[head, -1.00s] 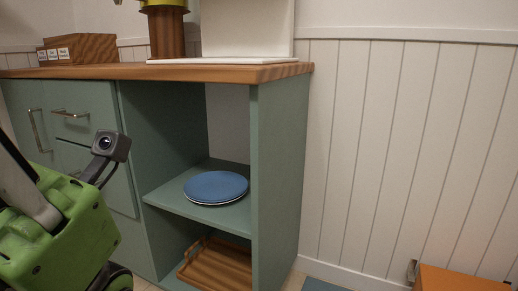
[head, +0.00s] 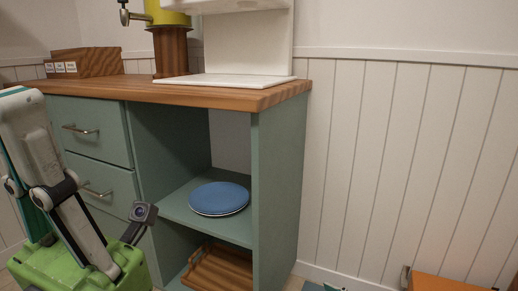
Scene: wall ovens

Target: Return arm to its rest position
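My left gripper (head: 22,115) is large and close at the left edge, in front of the drawer cabinet. Its green body sits at the bottom left, with white and teal links rising from it to the upper left and a small grey camera on a bracket. The links overlap and are partly cut off by the frame, so the opening between fingers cannot be made out. I see nothing held in it.
A green cabinet (head: 274,190) with a wooden top (head: 215,92) stands beside the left arm. Its open shelves hold a blue plate (head: 218,197) and a wooden tray (head: 222,272). A yellow dispenser (head: 168,18) stands on top. An orange box (head: 445,284) is at bottom right.

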